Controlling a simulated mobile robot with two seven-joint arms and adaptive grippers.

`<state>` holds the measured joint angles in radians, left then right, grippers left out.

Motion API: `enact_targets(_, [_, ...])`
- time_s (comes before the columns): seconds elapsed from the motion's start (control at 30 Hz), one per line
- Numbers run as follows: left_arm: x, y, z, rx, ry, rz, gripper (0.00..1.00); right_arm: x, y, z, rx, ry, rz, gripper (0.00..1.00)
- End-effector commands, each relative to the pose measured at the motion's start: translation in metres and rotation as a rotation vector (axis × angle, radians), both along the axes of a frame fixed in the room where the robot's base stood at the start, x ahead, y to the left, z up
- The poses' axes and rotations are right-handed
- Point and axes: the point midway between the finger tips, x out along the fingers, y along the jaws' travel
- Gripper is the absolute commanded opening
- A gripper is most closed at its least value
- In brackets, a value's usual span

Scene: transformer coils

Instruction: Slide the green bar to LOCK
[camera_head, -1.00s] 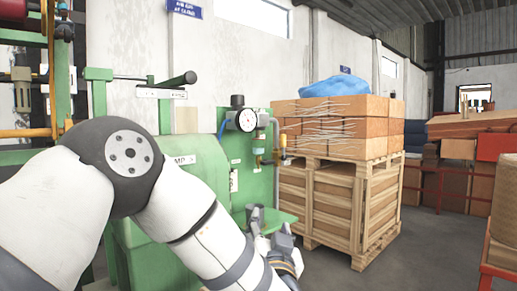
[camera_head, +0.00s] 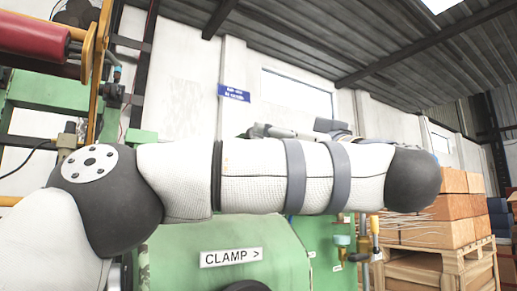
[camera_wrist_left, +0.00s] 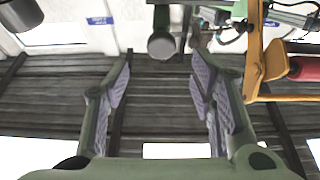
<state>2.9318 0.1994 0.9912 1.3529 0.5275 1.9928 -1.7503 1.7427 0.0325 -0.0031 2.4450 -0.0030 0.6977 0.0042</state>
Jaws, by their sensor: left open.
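My left gripper (camera_wrist_left: 161,65) is open in the left wrist view, its two padded fingers well apart and pointing up the picture. Nothing is held. The green bar and any LOCK mark cannot be made out in the head view; the arm covers that area. My right gripper is not in view.
A green machine (camera_head: 190,240) with a CLAMP label (camera_head: 231,257) stands below my arm. A red roller (camera_head: 45,32) on an orange frame is at upper left. Stacked boxes (camera_head: 430,230) on a wooden pallet (camera_head: 450,270) stand at right.

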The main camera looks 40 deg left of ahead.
Motion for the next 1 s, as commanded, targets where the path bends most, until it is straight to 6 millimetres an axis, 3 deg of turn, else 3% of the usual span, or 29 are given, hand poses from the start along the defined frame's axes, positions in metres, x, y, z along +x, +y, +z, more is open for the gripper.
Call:
enact_targets(0.03, [0.010, 0.012, -0.018, -0.013, 0.015, 0.010, 0.51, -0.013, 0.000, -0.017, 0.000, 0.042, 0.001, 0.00])
enact_targets(0.07, [0.009, 0.017, -0.012, -0.013, 0.013, 0.016, 0.51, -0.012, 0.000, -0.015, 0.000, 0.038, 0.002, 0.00])
enact_targets(0.1, [0.005, 0.021, 0.006, -0.007, 0.004, 0.012, 0.51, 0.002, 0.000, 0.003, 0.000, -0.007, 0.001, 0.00])
enact_targets(0.2, [0.001, 0.034, 0.026, -0.008, -0.018, 0.013, 0.51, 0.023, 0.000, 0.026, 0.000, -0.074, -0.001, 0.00])
enact_targets(0.4, [0.022, 0.064, 0.025, -0.004, -0.002, 0.014, 0.51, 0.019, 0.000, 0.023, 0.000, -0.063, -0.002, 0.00])
enact_targets(0.77, [0.028, 0.073, 0.027, -0.001, 0.000, 0.012, 0.51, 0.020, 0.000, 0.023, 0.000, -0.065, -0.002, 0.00])
enact_targets(1.0, [0.028, 0.073, 0.027, -0.001, 0.000, 0.012, 0.00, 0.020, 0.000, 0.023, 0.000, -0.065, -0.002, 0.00])
